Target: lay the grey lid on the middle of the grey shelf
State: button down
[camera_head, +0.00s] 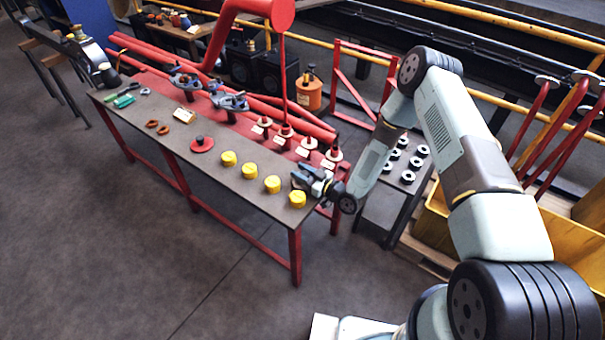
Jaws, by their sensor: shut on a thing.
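My gripper (312,184) is over the right end of the long bench, close beside the nearest yellow cap. It is shut on a small greyish thing, most likely the grey lid; the jaws hide most of it and its outline is too small to read. I see no other clear grey lid. A low grey stand (378,212) stands right of the bench, behind my arm, with several dark and pale rings on its top. It may be the grey shelf, but I cannot tell for sure. My forearm hides part of it.
The bench (235,185) holds several yellow caps (250,171), a red disc with a knob (202,145), orange rings, a small pale box and green tools. Red flanged pieces (285,131) stand along its back. A yellow crate (435,225) is at the right. The front floor is clear.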

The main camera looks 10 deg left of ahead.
jog(key=shift+d+f, duration=0.1)
jog(key=shift+f, duration=0.1)
jog(key=c, duration=0.7)
grip_release()
